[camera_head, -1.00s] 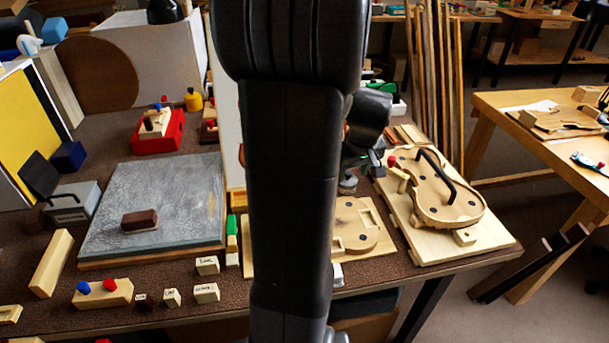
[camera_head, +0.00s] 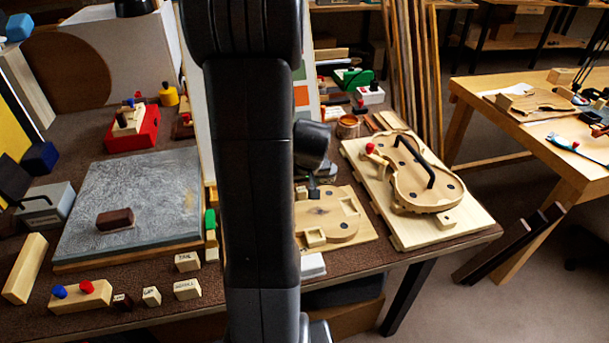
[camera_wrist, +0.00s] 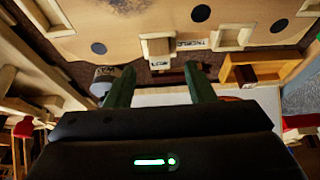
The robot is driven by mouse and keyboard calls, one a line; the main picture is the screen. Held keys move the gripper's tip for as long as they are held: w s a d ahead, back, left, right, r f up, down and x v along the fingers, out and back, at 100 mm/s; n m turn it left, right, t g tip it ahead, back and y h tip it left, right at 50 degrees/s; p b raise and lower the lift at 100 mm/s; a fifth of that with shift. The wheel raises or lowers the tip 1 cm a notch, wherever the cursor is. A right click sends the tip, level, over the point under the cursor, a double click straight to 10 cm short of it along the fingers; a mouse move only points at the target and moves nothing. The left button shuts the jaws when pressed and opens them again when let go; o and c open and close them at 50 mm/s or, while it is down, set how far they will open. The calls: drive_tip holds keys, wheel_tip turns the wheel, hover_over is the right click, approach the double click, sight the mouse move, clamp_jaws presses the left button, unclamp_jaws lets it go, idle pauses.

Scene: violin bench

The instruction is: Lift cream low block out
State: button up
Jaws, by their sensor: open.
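My gripper (camera_wrist: 160,86) is open, with two dark green fingers apart and nothing between their tips. In the head view my gripper (camera_head: 314,191) is partly hidden by my arm, above the pale board (camera_head: 372,235) with a violin-shaped outline and square pockets. In the wrist view a small pale cream block (camera_wrist: 157,47) with a dark label below it lies beyond the fingertips, apart from them, at the edge of the wooden plate (camera_wrist: 130,22). I cannot tell for sure that it is the cream low block. My arm hides the board's left part.
A violin body with a black handle (camera_head: 430,165) lies on a board to the right. A grey slab (camera_head: 150,180) with a brown block (camera_head: 115,219) is at left. Labelled small blocks (camera_head: 187,289) stand along the front edge. An orange-brown holder (camera_wrist: 240,68) is near my right finger.

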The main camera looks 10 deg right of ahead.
drive_tip(key=shift+x, duration=1.65)
drive_tip(key=shift+c, duration=0.4)
drive_tip(key=c, duration=0.9)
